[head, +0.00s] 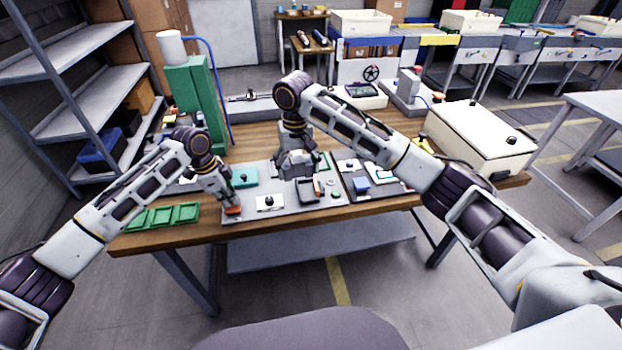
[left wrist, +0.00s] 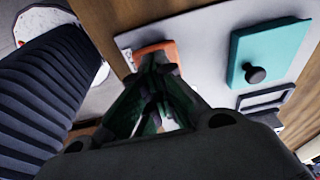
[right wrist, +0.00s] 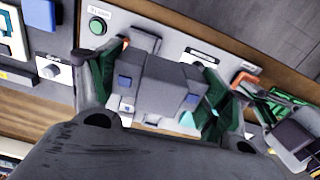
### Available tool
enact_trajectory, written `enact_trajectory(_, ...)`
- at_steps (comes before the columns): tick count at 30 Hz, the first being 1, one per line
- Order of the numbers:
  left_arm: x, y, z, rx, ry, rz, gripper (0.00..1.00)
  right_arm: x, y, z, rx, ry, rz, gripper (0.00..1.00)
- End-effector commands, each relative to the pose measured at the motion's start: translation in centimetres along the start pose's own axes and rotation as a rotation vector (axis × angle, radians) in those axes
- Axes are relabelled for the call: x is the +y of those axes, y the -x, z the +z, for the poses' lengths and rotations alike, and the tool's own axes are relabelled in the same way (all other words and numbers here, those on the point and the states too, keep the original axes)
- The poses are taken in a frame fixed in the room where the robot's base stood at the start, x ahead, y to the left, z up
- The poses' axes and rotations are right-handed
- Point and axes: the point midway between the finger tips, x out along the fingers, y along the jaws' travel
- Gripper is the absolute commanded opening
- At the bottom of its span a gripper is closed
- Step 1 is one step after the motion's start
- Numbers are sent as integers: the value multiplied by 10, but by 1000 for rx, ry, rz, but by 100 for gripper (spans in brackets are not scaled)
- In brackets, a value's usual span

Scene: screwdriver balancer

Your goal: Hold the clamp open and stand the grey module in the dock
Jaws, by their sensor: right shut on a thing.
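The grey module (right wrist: 160,90), a blocky piece with blue squares, is between the green-lined fingers of my right gripper (right wrist: 165,75). In the head view my right gripper (head: 297,172) is over the middle of the grey panel board. I cannot tell whether the module touches the board. A dark open-topped holder (head: 307,191), which looks like the dock, is just in front of it, with a red piece at its right. An orange handle (left wrist: 158,48), apparently the clamp's, is at the board's front left. My left gripper (left wrist: 158,70) has its fingertips together at this handle; its hold is unclear.
A teal box (head: 243,177) with a knob and a white plate with a black knob (head: 269,202) are on the board near my left gripper. Green trays (head: 163,217) lie at the table's left. A blue block (head: 361,185) sits at the right. A large cream case (head: 478,138) fills the right end.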

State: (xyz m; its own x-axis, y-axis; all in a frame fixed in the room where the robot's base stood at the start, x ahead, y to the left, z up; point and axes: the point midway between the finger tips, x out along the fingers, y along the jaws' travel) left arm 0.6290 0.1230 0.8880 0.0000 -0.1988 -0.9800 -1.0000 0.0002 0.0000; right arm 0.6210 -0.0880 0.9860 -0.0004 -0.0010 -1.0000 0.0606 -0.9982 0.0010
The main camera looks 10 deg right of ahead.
Motion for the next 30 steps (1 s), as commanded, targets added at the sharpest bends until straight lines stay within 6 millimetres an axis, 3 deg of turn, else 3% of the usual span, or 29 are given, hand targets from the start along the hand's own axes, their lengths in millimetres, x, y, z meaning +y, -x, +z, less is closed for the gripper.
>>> enact_trajectory(5,1,-2,1,-2,1,3,0,-13,5,-19,-1,-121,-1,49)
enact_trajectory(12,1,-2,1,-2,1,3,0,-12,-9,-31,-2,-347,0,49)
enact_trajectory(30,1,-2,1,-2,1,2,0,21,-45,-39,-2,-893,0,49)
